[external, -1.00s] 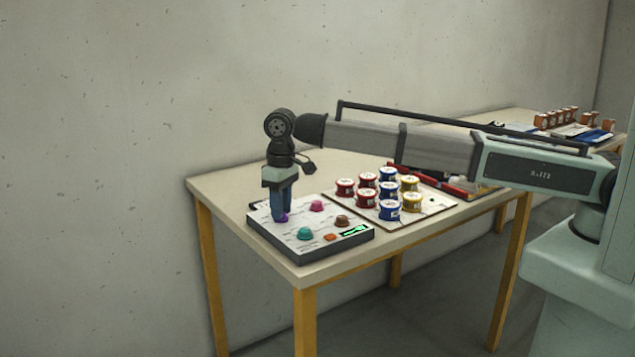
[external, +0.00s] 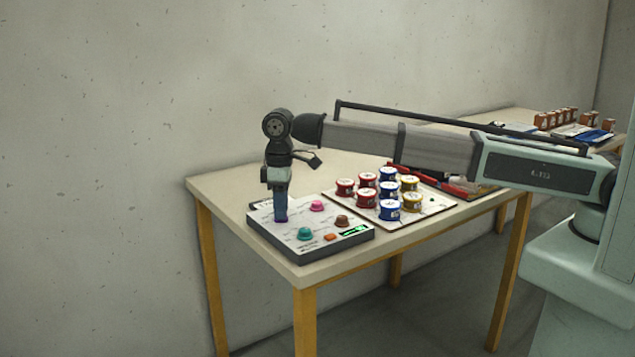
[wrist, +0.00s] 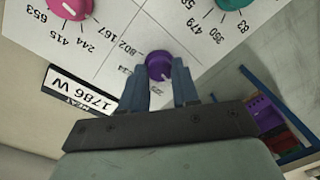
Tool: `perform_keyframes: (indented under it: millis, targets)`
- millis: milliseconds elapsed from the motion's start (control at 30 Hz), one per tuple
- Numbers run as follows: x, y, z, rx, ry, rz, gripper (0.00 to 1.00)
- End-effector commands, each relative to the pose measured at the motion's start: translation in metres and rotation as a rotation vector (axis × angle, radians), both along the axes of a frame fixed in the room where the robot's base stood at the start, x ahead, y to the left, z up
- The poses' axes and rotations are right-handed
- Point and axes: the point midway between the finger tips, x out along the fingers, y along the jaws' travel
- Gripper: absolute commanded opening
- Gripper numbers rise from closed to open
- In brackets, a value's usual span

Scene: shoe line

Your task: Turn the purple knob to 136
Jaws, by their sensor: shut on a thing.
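My gripper (wrist: 158,84) is shut on the knob, one finger on each side. In the external view my gripper (external: 281,219) points straight down at the panel (external: 262,233), and the knob is almost wholly hidden by the fingers. The 136 mark cannot be made out.
The panel also bears a pink knob (external: 317,206), a teal knob (external: 305,233), a brown knob (external: 342,221), an orange button (external: 330,237) and a green display (external: 354,231). Several red, blue and yellow tins (external: 366,197) stand on a board to the right.

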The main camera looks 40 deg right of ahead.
Motion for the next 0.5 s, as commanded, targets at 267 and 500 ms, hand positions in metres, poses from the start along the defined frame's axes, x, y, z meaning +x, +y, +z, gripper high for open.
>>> perform_keyframes:
  millis: [267, 500]
  targets:
    - [0.0002, 0.0004, 0.0004, 0.001, -0.001, -0.001, 0.34]
    - [0.0001, 0.0002, 0.0002, 0.001, -0.001, -0.001, 0.56]
